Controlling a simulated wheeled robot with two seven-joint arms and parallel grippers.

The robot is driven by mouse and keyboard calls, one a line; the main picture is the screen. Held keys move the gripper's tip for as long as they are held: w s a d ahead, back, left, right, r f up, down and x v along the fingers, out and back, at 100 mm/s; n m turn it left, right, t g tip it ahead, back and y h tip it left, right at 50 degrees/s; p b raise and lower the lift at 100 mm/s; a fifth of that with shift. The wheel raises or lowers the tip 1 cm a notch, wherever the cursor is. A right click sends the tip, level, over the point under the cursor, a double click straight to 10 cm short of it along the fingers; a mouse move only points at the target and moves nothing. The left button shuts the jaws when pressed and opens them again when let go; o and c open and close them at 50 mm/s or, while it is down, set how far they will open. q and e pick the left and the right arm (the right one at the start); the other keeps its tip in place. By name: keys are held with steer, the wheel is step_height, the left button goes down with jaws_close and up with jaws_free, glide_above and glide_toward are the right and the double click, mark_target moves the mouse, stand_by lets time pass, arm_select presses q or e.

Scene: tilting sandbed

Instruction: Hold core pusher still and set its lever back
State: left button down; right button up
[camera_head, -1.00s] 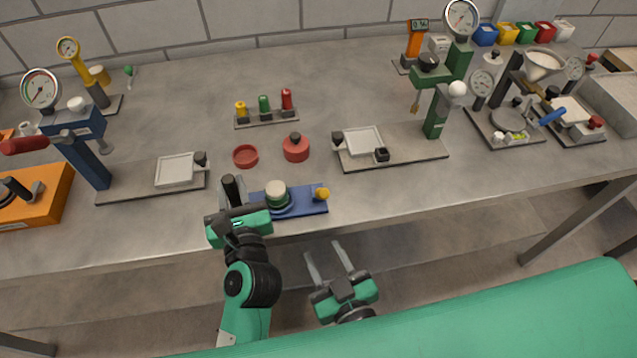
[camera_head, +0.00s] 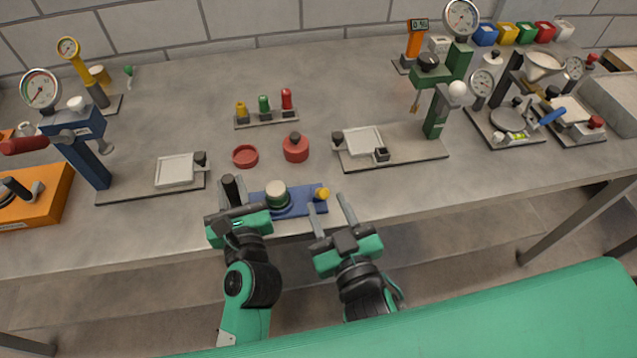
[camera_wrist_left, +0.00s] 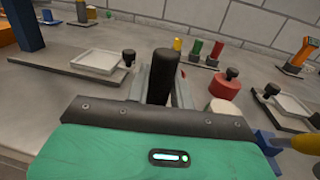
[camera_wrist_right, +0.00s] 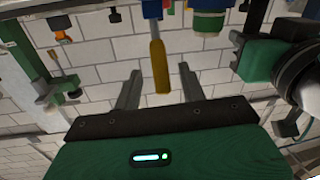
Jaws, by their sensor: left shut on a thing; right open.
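The core pusher (camera_head: 300,207) has a blue base near the front edge of the bench. A pale-topped green cylinder (camera_head: 277,193) stands on it, and a yellow-gripped lever (camera_head: 321,193) is at its right end. My left gripper (camera_head: 230,190) is shut on the black upright handle (camera_wrist_left: 161,76) at the pusher's left end. My right gripper (camera_head: 327,206) is open and empty, just in front of the yellow grip. In the right wrist view the yellow grip (camera_wrist_right: 160,68) shows between the open fingers, apart from both.
Behind the pusher lie a red dish (camera_head: 245,156) and a red knobbed pot (camera_head: 296,149). A rack of coloured plungers (camera_head: 266,118) stands farther back. Plates with stands are left and right. The bench's front edge is close; bare bench lies right of the pusher.

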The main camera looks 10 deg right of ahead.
steer(key=shift+w+a, duration=0.2)
steer(key=shift+w, duration=1.3)
steer(key=shift+w+a, duration=0.2)
steer(key=shift+w, duration=1.25)
jaws_close()
